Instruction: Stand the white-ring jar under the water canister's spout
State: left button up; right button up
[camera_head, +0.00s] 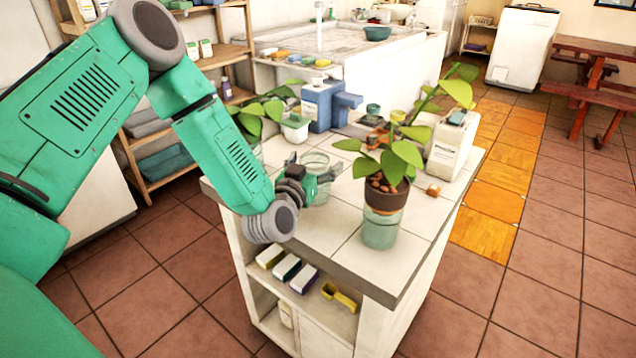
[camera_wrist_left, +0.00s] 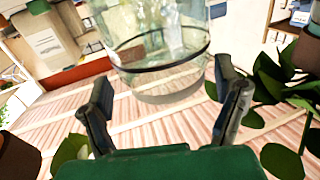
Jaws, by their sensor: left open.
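A clear glass jar (camera_head: 316,158) stands on the tiled counter in front of my left gripper. In the left wrist view the jar (camera_wrist_left: 160,50) is large, with a dark line around it and a pale band near its base; I cannot tell for sure that this is the white ring. My left gripper (camera_head: 312,172) is open, its fingers on either side of the jar's near part, with visible gaps in the wrist view (camera_wrist_left: 165,95). A blue canister-like body (camera_head: 322,106) with a spout-like arm to the right stands behind the jar. My right gripper is not in view.
A potted plant on a glass jar (camera_head: 381,230) stands at the front right of the counter (camera_head: 340,245). A white labelled jug (camera_head: 452,148) stands at the right. A small white pot (camera_head: 295,128) is beside the blue body. Another leafy plant (camera_head: 258,115) is at left.

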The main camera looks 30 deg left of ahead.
pick_arm(q)
jog(key=shift+w+a+f, duration=0.15)
jog(key=shift+w+a, duration=0.25)
jog(key=shift+w, duration=0.05)
jog(key=shift+w+a+f, duration=0.1)
jog(key=shift+w+a, duration=0.05)
jog(key=shift+a, duration=0.2)
jog(key=shift+d, duration=0.4)
jog(key=c, duration=1.2)
jog(key=shift+d+r, duration=0.2)
jog(key=shift+d, duration=0.05)
jog(key=shift+c, duration=0.6)
jog(key=shift+a, duration=0.1)
